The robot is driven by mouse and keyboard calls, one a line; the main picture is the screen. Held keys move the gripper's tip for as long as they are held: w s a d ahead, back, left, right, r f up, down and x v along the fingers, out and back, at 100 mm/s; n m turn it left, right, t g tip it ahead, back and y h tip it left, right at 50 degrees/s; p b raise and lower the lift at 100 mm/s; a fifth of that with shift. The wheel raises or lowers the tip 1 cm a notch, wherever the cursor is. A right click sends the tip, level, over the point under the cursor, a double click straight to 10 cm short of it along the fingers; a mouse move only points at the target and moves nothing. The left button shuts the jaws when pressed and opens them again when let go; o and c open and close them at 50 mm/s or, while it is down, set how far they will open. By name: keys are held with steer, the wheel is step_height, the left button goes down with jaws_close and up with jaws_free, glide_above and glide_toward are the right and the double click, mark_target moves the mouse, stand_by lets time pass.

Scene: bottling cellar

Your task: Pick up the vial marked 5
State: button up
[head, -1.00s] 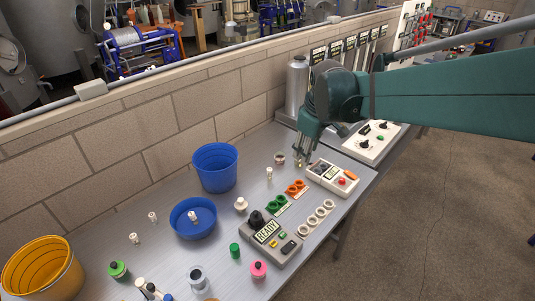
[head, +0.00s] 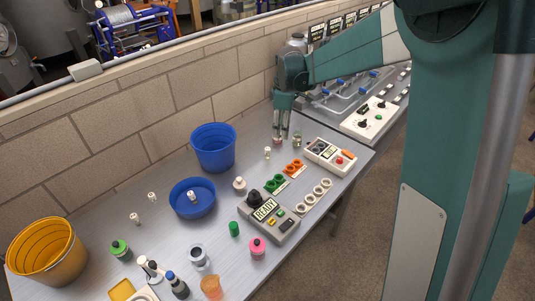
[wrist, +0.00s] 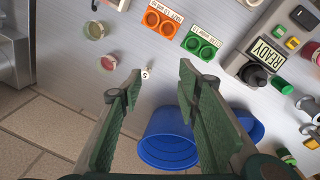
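A small white vial marked 5 (wrist: 146,73) stands on the bench in the wrist view, just beyond the gap between my fingertips and nearer the left one. It seems to be the white vial (head: 267,152) in front of the tall blue bucket's right side in the head view, where its mark is too small to read. My gripper (wrist: 158,82) is open with nothing between its fingers. In the head view my gripper (head: 281,136) points down, behind and right of that vial.
Two small jars (wrist: 95,30) (wrist: 111,62) stand close left of the vial. A blue bucket (head: 214,150), a blue bowl (head: 180,211) holding a vial, green rings (head: 274,184), orange rings (head: 293,167) and a READY device (head: 268,222) are around. The brick wall (head: 160,125) runs behind.

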mark_target(268, 149)
steer(key=w+a+f+n, duration=0.1)
steer(key=w+f, duration=0.2)
steer(key=f, duration=0.1)
steer(key=w+a+f+n+g, duration=0.1)
steer(key=w+a+f, duration=0.1)
steer(key=f, duration=0.3)
steer(key=w+a+f+n, duration=0.2)
steer(key=w+f, duration=0.1)
steer(key=f, duration=0.2)
steer(key=shift+w+a+g, duration=0.1)
steer(key=shift+w+g, duration=0.2)
steer(key=shift+w, duration=0.05)
steer(key=shift+f, duration=0.1)
steer(key=shift+f, duration=1.2)
steer(key=shift+f, duration=0.1)
steer(key=shift+a+f, duration=0.2)
steer(key=shift+f, duration=2.3)
steer(key=c, duration=1)
